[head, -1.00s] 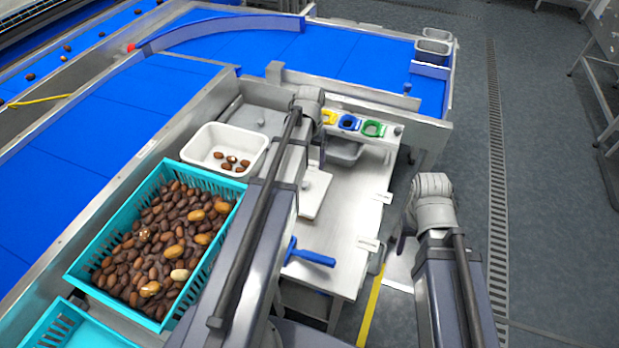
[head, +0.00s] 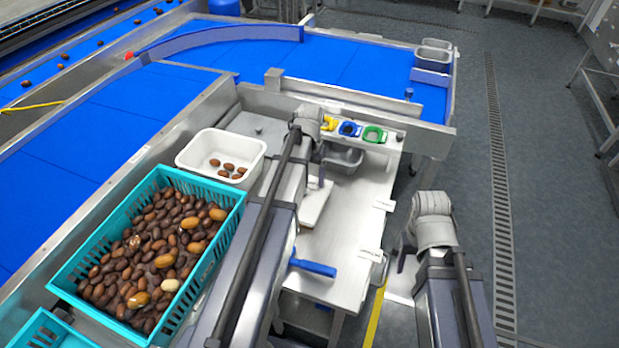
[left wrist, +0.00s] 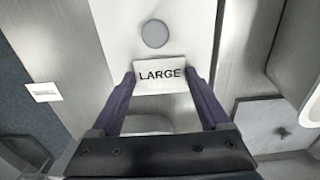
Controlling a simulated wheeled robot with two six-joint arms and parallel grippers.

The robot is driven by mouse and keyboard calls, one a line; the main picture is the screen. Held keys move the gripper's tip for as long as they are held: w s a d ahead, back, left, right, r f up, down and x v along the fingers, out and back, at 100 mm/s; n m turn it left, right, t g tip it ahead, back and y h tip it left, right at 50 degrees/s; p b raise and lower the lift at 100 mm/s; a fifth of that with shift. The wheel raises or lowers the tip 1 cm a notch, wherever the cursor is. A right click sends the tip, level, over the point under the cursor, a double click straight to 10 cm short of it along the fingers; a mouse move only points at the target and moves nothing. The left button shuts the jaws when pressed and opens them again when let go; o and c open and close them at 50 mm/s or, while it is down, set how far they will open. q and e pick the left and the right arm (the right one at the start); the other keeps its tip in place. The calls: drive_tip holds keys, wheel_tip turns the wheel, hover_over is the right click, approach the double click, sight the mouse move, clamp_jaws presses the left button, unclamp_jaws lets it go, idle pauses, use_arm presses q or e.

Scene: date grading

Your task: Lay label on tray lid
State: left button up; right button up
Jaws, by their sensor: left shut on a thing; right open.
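A white label reading "LARGE" (left wrist: 160,76) is pinched between the fingertips of my left gripper (left wrist: 158,82) in the left wrist view. Behind it is a flat white panel with a grey disc (left wrist: 155,33), which looks like the tray lid. I cannot tell whether the label touches it. In the head view a white board (head: 314,208), probably the same lid, lies on the steel bench, partly hidden by my left arm. My left gripper (head: 322,172) is over its far end; the label is hidden there. My right gripper (head: 403,258) is open beside the bench's right edge.
A white tray with a few dates (head: 190,150) and a teal crate full of dates (head: 75,295) stand to the left. A blue-handled tool (head: 313,268) lies in front.

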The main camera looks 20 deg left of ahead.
sight(309, 182)
use_arm(q)
drive_tip(key=o, duration=1.3)
drive_tip(key=shift+f, duration=0.15)
wheel_tip(309, 182, up, 12)
drive_tip(key=p, duration=1.2)
drive_tip(key=s+d+m, duration=0.1)
drive_tip(key=s+d, duration=0.4)
drive_tip(key=d, duration=0.2)
drive_tip(key=s+d+m, duration=0.2)
drive_tip(key=s+d, duration=0.4)
drive_tip(key=d, duration=0.2)
drive_tip(key=s+d+m+y, duration=0.1)
drive_tip(key=s+d, duration=0.4)
drive_tip(key=d, duration=0.2)
drive_tip(key=shift+s+d+r, duration=0.2)
drive_tip(key=shift+d+r, duration=0.05)
drive_tip(key=shift+d, duration=0.1)
